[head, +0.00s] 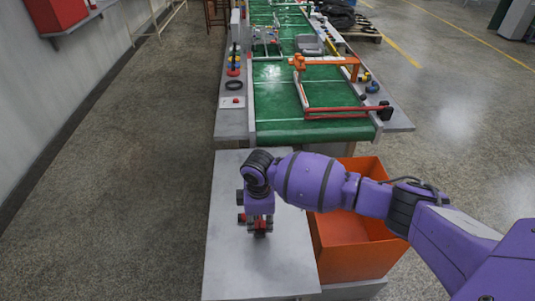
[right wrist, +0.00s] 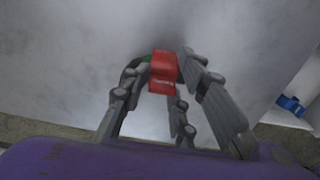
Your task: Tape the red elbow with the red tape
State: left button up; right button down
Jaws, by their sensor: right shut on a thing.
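My right gripper (head: 259,232) points down over the grey table in front of the conveyor. In the right wrist view its fingers (right wrist: 163,92) are shut on a small red piece (right wrist: 163,70). A dark green curved part shows just behind the red piece. I cannot tell whether this piece is the red elbow. In the head view, bits of red show at the fingers. A stack of coloured rolls (head: 233,60), with red low in it, stands on the ledge left of the conveyor; the red tape may be there. My left gripper is out of view.
The grey table (head: 236,180) is otherwise bare. An orange bin (head: 363,170) stands to its right, under my right arm. The green conveyor (head: 277,98) carries an orange and red frame (head: 335,109). A black ring (head: 233,85) lies on the left ledge. A blue part (right wrist: 291,105) shows at right in the wrist view.

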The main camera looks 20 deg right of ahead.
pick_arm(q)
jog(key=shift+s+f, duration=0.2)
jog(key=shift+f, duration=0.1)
pick_arm(e)
jog(key=shift+s+a+f, duration=0.1)
jog(key=shift+s+f, duration=0.6)
jog(key=shift+f, duration=0.35)
jog(key=c, duration=1.7)
grip_release()
jog(key=o, duration=0.4)
jog(key=shift+w+f, duration=0.1)
jog(key=shift+w, duration=0.25)
jog(key=shift+r, duration=0.4)
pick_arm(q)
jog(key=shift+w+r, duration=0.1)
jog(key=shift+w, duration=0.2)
pick_arm(e)
jog(key=shift+w+r, duration=0.1)
jog(key=shift+w, duration=0.05)
jog(key=shift+w+r, duration=0.1)
